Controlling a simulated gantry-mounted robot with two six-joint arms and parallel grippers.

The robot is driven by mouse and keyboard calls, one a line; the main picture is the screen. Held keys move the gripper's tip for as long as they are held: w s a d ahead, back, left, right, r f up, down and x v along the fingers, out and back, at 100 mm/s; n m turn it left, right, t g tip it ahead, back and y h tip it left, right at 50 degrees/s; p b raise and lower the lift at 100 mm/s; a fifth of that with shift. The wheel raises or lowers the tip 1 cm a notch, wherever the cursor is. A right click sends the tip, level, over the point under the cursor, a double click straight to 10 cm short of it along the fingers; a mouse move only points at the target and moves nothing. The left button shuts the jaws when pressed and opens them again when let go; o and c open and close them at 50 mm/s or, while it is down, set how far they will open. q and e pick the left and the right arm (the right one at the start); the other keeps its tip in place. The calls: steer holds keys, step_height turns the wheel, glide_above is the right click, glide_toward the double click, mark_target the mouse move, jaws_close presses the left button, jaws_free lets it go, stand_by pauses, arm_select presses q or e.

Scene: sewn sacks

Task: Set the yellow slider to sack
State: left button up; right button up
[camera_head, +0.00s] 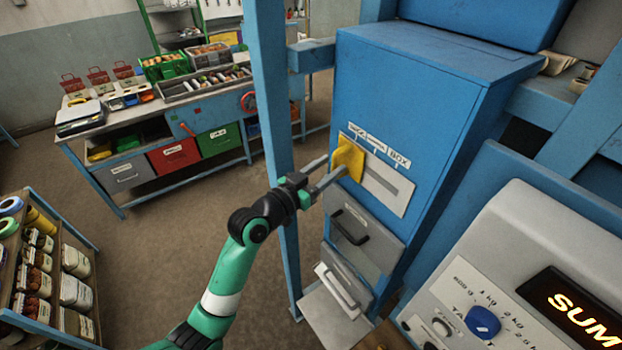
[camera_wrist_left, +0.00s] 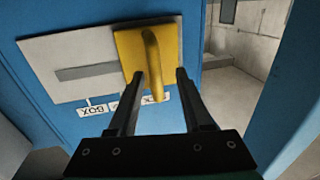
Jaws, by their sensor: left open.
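The yellow slider (camera_head: 348,157) sits at the left end of the slot in a pale plate (camera_head: 388,190) on the blue cabinet. The label above that end is partly unreadable; the right label reads BOX (camera_head: 399,159). In the left wrist view the picture is turned over: the slider (camera_wrist_left: 133,52) is at the plate's right end, by a label ending in CK, partly hidden. My left gripper (camera_head: 334,168) is open at the slider. In the wrist view its fingers (camera_wrist_left: 160,74) appear on either side of the slider's raised handle; contact cannot be told. My right gripper is not in view.
A blue post (camera_head: 272,90) stands just left of the cabinet. A grey control panel with a blue knob (camera_head: 483,321) is at the lower right.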

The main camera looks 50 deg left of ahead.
arm_select(q)
steer(key=s+b, duration=0.1)
steer(key=s, duration=0.8)
steer(key=shift+s+d, duration=0.3)
steer(key=shift+d, duration=0.1)
steer(key=w+d+r+m+t+h+p, duration=0.1)
steer(key=d+r+m+t+h+p, duration=0.15)
steer(key=d+r, duration=0.6)
steer(key=w+d+r+m+t+h+p, duration=0.1)
steer(key=w+d+r+m+h, duration=0.3)
steer(key=r, duration=0.7)
steer(key=s+d+r+n+t+y, duration=0.1)
steer(key=s+r+t, duration=0.1)
steer(key=s+r, duration=0.2)
steer(key=s+d+r+n+t+p, duration=0.1)
steer(key=s+d+r+n+t, duration=0.1)
steer(key=r, duration=0.8)
steer(key=s+d+r+n+t+y, duration=0.1)
steer(key=s+r+t, duration=0.1)
steer(key=s+r, duration=0.3)
step_height(320, 180, up, 2)
steer(key=shift+s+d+n+y+p, duration=0.2)
steer(key=shift+s+n+y+p, duration=0.1)
steer(key=shift+n+y, duration=0.05)
